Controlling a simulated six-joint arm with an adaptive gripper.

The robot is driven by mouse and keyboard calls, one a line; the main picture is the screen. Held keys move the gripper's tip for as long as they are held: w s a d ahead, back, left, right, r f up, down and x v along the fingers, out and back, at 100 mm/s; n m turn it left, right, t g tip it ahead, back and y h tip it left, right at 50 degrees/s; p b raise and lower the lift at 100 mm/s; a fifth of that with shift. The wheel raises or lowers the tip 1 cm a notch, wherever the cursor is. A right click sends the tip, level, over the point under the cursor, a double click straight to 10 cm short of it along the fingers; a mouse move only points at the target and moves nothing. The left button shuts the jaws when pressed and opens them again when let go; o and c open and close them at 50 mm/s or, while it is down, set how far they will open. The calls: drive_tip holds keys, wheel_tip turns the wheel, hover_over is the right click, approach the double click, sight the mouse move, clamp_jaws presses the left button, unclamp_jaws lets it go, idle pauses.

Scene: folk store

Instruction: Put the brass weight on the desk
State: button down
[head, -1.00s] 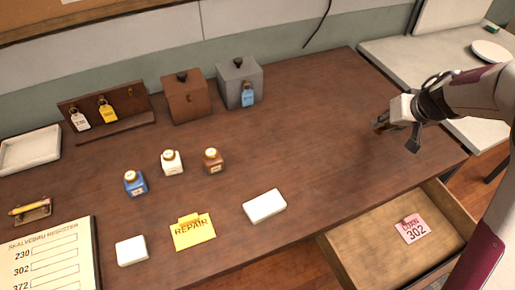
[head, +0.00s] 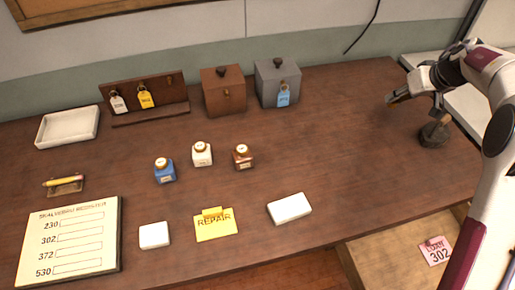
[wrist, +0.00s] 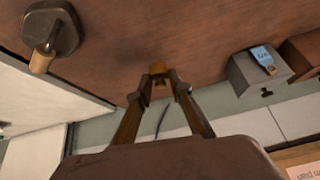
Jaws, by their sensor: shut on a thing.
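My gripper (head: 393,99) is at the right side of the brown desk (head: 340,150), near its back right. In the wrist view my gripper (wrist: 159,82) is shut on a small brass-coloured piece, the brass weight (wrist: 158,68), held between the fingertips. The fingers hide most of the weight, and in the head view I cannot make it out. Whether the weight touches the desk top is not clear.
A dark block with a handle (head: 434,135) stands right of my gripper; it also shows in the wrist view (wrist: 50,28). A grey box (head: 278,83) and brown box (head: 224,92) stand at the back. An open drawer (head: 385,262) holds a pink tag.

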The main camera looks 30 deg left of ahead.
drive_tip(key=w+a+f+n, duration=0.1)
drive_tip(key=w+a+n, duration=0.1)
drive_tip(key=w+a, duration=0.3)
drive_tip(key=shift+w+a+n+g+y, duration=0.3)
drive_tip(key=shift+a+y, duration=0.1)
drive_tip(key=shift+a, duration=0.7)
drive_tip(key=shift+f, duration=0.1)
drive_tip(key=shift+f, duration=3)
drive_tip(key=shift+f, duration=1.9)
drive_tip(key=shift+f, duration=0.1)
drive_tip(key=c, duration=1.8)
unclamp_jaws()
